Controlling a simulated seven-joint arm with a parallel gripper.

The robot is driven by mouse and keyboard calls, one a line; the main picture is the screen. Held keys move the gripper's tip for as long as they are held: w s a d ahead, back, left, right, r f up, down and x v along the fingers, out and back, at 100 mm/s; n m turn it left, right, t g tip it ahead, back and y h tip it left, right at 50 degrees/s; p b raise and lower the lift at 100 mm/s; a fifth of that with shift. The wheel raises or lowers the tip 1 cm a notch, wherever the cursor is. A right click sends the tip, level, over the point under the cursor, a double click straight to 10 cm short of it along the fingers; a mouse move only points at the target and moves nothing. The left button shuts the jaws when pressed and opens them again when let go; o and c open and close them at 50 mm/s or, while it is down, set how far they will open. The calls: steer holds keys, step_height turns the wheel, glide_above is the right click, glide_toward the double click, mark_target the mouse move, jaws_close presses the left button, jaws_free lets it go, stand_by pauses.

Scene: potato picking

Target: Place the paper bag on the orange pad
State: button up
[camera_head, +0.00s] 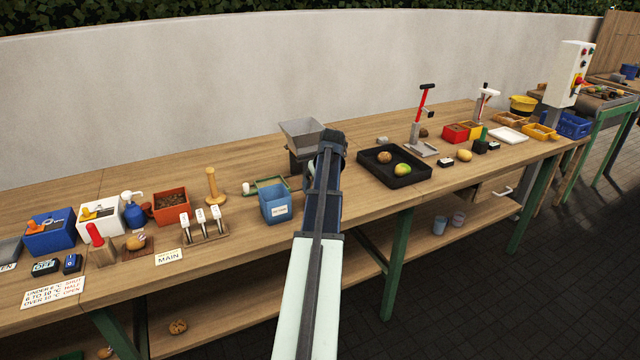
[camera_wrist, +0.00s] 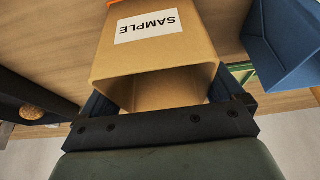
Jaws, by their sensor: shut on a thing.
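The brown paper bag (camera_wrist: 155,60), with a white SAMPLE label, is between the two fingers of my gripper (camera_wrist: 165,95) in the wrist view. The fingers press on its sides near its open mouth, which faces my wrist. A thin orange sliver, possibly the orange pad (camera_wrist: 114,3), shows at the top edge just beyond the bag; the rest is hidden or out of frame. I cannot tell whether the bag touches it. In the head view my arm hides the bag, the fingers and the pad.
A blue bin (camera_head: 276,205) stands close left of my arm, and it also shows in the wrist view (camera_wrist: 285,40). A black tray (camera_head: 418,181) with potatoes is to the right. A grey hopper (camera_head: 303,130) stands behind. The wooden bench (camera_head: 240,235) has its front edge below.

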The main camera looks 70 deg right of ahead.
steer(key=o, duration=0.6)
steer(key=shift+o, duration=0.2)
steer(key=v, duration=1.2)
steer(key=shift+r, duration=0.1)
